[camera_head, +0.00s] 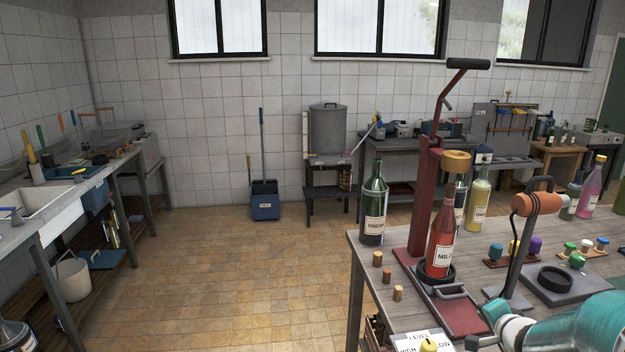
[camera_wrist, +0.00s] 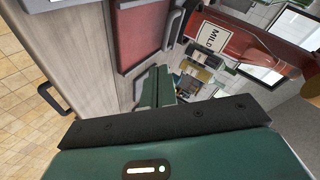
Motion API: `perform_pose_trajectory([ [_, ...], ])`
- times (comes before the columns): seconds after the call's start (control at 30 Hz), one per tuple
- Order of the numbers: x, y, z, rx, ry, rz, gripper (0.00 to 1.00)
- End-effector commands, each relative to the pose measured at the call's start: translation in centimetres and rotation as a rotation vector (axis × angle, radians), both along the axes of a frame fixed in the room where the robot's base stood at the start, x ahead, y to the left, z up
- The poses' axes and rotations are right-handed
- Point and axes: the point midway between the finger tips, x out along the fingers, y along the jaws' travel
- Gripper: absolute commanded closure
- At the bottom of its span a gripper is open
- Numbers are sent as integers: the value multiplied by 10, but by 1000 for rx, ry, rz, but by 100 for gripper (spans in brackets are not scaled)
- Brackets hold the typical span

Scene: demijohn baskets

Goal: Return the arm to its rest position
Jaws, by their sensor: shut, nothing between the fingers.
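My gripper (camera_wrist: 158,88) shows in the wrist view as narrow green fingers beyond its dark front edge, shut and empty. Beside it in that view is the red corker's base (camera_wrist: 143,48) and a red bottle labelled MILD (camera_wrist: 222,38). In the head view my teal arm (camera_head: 575,325) is low at the right front corner, over the workbench. The gripper's fingers cannot be made out there. The red bottle (camera_head: 440,245) stands upright on the red corker (camera_head: 424,200), apart from my arm.
More bottles stand at the back right. The tiled floor (camera_head: 220,285) left of the bench is clear.

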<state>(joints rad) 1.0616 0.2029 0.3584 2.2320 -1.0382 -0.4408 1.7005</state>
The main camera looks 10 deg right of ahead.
Motion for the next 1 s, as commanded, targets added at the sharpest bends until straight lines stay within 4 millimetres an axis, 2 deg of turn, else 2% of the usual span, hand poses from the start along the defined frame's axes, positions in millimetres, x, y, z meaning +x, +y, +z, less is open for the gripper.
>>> perform_pose_trajectory([
  [0.03, 3, 17, 17, -99, 40, 16, 100],
  [0.17, -5, 49, 47, -313, 161, 42, 100],
  [0.27, -19, 79, 68, -440, 254, 79, 100],
  [0.43, -56, 137, 96, -585, 402, 194, 100],
  [0.6, -107, 202, 108, -652, 521, 404, 100],
  [0.8, -173, 275, 109, -674, 579, 754, 100],
  [0.9, -195, 296, 108, -675, 578, 887, 100],
  [1.0, -206, 306, 106, -675, 578, 955, 100],
])
